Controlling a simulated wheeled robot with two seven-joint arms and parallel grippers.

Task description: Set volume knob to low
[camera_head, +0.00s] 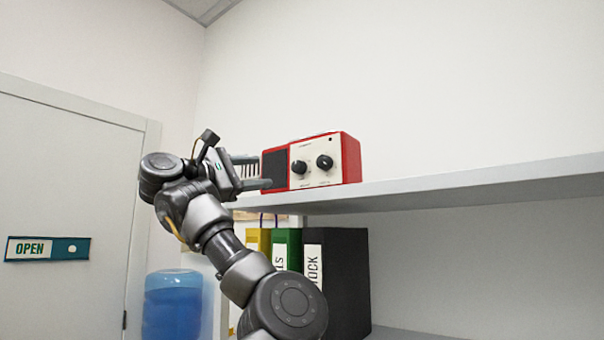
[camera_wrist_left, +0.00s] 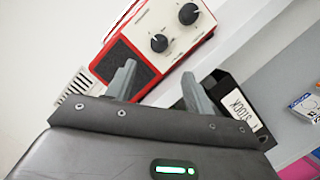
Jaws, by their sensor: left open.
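A red radio (camera_head: 350,158) with a cream front panel stands on the upper shelf in the head view. It has a dark speaker grille on its left and two black knobs, a left knob (camera_head: 299,167) and a right knob (camera_head: 324,162). The labels under them are too small to read. My left gripper (camera_head: 262,172) is open, just left of the knobs by the grille. In the left wrist view, its fingers (camera_wrist_left: 156,88) are apart and empty below the radio (camera_wrist_left: 200,36), whose knobs (camera_wrist_left: 159,43) lie beyond the fingertips. My right gripper is not in view.
The upper shelf (camera_head: 460,188) is bare right of the radio. Below it stand yellow, green and black binders (camera_head: 345,270). A blue water bottle (camera_head: 172,305) is at lower left, beside a door (camera_head: 65,160) with an OPEN sign (camera_head: 48,248). A white wall is behind.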

